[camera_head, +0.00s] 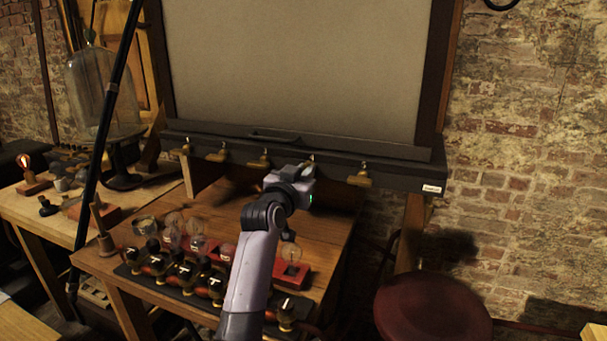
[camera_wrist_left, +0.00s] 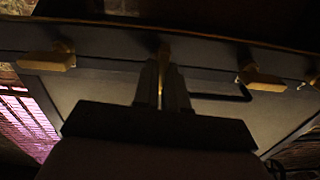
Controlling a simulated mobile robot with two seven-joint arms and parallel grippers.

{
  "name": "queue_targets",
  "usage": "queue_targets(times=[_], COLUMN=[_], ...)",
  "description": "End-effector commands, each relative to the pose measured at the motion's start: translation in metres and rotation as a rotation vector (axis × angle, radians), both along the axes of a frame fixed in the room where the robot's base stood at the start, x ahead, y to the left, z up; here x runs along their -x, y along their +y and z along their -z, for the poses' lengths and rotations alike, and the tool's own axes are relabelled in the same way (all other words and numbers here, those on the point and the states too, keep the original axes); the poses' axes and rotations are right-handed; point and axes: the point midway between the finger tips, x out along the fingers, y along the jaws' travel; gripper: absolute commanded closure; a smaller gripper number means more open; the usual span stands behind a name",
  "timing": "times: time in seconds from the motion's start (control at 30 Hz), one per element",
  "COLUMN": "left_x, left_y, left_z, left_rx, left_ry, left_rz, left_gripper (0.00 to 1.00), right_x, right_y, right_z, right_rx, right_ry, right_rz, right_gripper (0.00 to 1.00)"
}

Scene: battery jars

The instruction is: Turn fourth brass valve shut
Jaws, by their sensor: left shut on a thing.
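A row of several brass valves runs along the dark ledge under the big grey panel. The fourth from the left (camera_head: 311,159) is partly hidden behind my left gripper (camera_head: 304,173). In the left wrist view, the fingers of my left gripper (camera_wrist_left: 163,88) are shut on this valve (camera_wrist_left: 164,52), which shows as a narrow upright brass strip between them. Neighbouring valves, the third (camera_head: 259,160) and the fifth (camera_head: 360,179), have their handles lying sideways. Two neighbours also show in the left wrist view, on either side of the fingers. My right gripper is not seen.
The wooden table (camera_head: 330,236) below holds a black strip with several knobs (camera_head: 184,274), bulbs and a red block (camera_head: 290,271). A glass bell jar (camera_head: 103,92) stands at left. A round red stool (camera_head: 432,307) stands at lower right.

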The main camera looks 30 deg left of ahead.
Motion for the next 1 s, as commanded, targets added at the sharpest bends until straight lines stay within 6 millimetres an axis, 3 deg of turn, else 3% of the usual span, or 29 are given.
queue_targets(times=[1.0], left_x=[-0.0008], left_y=[-0.0032], left_z=[0.0019], left_rx=[-0.887], left_ry=[0.213], left_rz=[0.0], left_gripper=[1.0], right_x=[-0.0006], right_y=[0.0], right_z=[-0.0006], right_rx=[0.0], right_ry=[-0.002], right_rz=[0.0], right_gripper=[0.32])
